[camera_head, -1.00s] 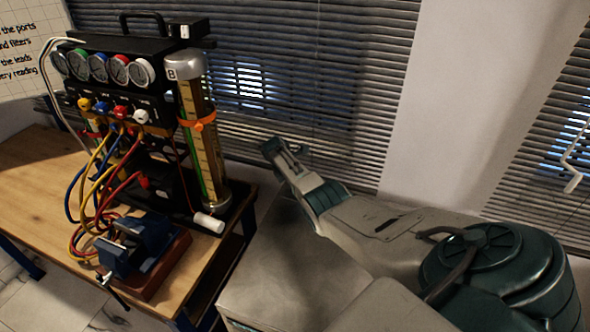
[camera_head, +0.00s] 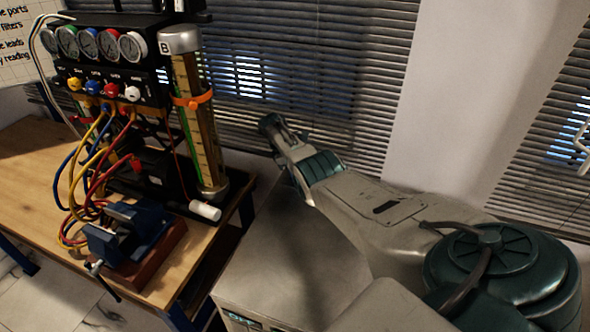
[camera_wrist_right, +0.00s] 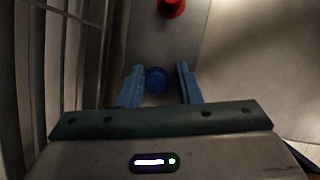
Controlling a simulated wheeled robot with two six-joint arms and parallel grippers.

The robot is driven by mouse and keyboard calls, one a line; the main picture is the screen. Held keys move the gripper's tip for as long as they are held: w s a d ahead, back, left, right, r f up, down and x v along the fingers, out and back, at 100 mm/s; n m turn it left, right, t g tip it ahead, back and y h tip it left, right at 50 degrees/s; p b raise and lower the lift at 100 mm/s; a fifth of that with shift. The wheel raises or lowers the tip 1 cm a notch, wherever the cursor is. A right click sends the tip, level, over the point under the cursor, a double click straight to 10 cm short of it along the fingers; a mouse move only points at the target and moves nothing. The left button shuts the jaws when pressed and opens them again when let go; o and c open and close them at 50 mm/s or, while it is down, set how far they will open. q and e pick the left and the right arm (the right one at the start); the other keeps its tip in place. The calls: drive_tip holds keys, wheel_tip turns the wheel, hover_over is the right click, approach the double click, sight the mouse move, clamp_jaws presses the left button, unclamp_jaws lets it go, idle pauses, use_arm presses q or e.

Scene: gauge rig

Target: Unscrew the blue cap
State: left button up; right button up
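A row of caps sits on the gauge rig's front in the head view, with the blue cap (camera_head: 93,86) between the yellow cap (camera_head: 75,84) and the red cap (camera_head: 111,89). My right gripper (camera_head: 272,128) is right of the rig, in front of the blinds and clear of those caps. In the right wrist view, my right gripper (camera_wrist_right: 160,82) has its fingers apart, with a round blue piece (camera_wrist_right: 156,79) showing between them. I cannot tell whether this is the same blue cap or whether the fingers touch it. My left gripper is out of view.
The rig (camera_head: 112,45) stands on a wooden bench (camera_head: 30,165), with hoses hanging in front. A vise (camera_head: 128,232) and a white cylinder (camera_head: 205,210) are near the bench's right side. A red round piece (camera_wrist_right: 171,7) lies beyond the fingers in the wrist view.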

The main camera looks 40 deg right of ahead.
drive_tip(key=shift+f+m+y+b, duration=0.2)
drive_tip(key=shift+m+y+b, duration=0.3)
drive_tip(key=shift+m+b, duration=0.95)
drive_tip(key=shift+r+m+g+b, duration=0.15)
drive_tip(key=shift+m+g+b, duration=0.1)
drive_tip(key=shift+g+b, duration=0.2)
